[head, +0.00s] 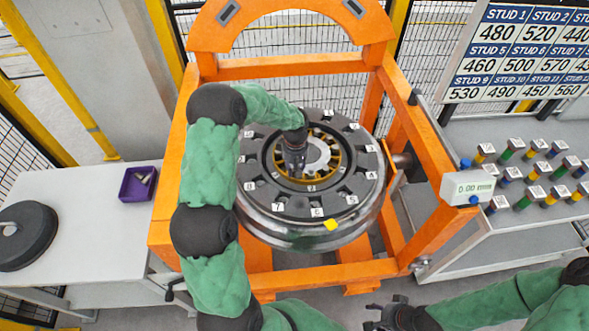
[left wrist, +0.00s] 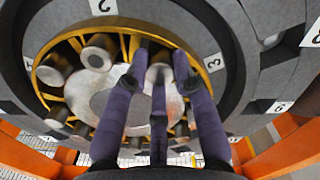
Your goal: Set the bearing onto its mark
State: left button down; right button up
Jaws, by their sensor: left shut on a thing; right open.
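The bearing (head: 334,160) shows as a yellow cage with metal rollers around a silver centre, set in the dark numbered wheel (head: 260,196). It also shows in the left wrist view (left wrist: 104,104). My left gripper (head: 296,172) reaches down into this ring from above. In the left wrist view its purple fingers (left wrist: 160,62) close around one metal roller end (left wrist: 160,73) at the cage, and hide part of it. A yellow marker (head: 331,225) sits on the wheel's front rim, near label 6. My right gripper (head: 386,314) is open and empty, low in front of the frame.
An orange gantry (head: 440,240) surrounds the wheel. A digital readout (head: 468,187) hangs on its right post. A bench at right holds several coloured studs (head: 533,194) below a number board (head: 520,50). The left table (head: 90,225) carries a purple bin (head: 138,184) and a dark disc (head: 24,234).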

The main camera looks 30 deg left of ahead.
pick_arm(q)
jog(key=shift+s+d+f, duration=0.1)
jog(key=shift+d+f, duration=0.05)
jog(key=c, duration=1)
grip_release()
jog(key=shift+r, duration=0.6)
notch_tip(320, 180, up, 11)
